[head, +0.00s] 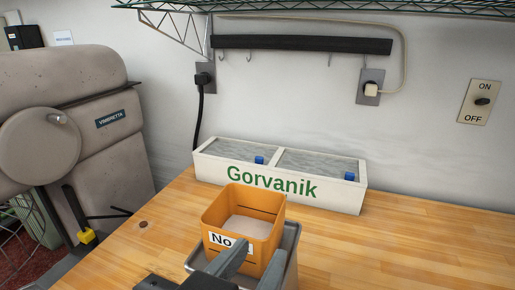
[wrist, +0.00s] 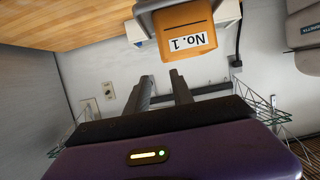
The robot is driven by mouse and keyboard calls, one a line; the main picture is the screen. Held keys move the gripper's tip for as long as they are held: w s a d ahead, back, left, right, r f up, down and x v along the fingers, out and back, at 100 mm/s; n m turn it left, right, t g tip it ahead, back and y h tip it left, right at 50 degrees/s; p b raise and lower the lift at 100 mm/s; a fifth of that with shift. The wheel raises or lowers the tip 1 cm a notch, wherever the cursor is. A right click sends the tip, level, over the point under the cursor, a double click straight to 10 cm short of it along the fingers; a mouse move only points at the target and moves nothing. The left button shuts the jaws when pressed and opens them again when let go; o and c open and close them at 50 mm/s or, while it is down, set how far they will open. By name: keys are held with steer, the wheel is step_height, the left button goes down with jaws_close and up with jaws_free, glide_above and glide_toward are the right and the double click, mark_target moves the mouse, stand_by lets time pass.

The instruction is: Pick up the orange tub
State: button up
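The orange tub (head: 266,244) stands upright on a grey metal stand or tray (head: 290,238) on the wooden counter. It is open at the top, with pale contents inside and a white label, partly hidden by a finger in the head view. In the wrist view, the tub (wrist: 184,18) is upside down at the top and its label reads "No. 1". My gripper (head: 262,250) is in front of the tub's near side. In the wrist view, my gripper (wrist: 161,75) has its two fingers apart with nothing between them, pointing toward the tub.
A white "Gorvanik" box (head: 335,193) with two grey-filled compartments stands behind the tub against the wall. A large beige machine (head: 70,110) is at left. A wire shelf (head: 320,7) hangs above. The wooden counter (head: 430,240) is clear at right.

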mark_target(278, 217)
steer(key=x, duration=0.7)
steer(key=shift+r+p, duration=0.15)
steer(key=shift+p, duration=0.15)
steer(key=shift+a+f+p+x, duration=0.1)
steer(key=shift+a+p+x, duration=0.1)
steer(key=shift+x, duration=1.3)
steer(key=shift+a+f+p+x, duration=0.1)
steer(key=shift+a+p+x, duration=0.1)
steer(key=shift+x, duration=1.25)
steer(key=shift+d, duration=0.1)
jaws_close()
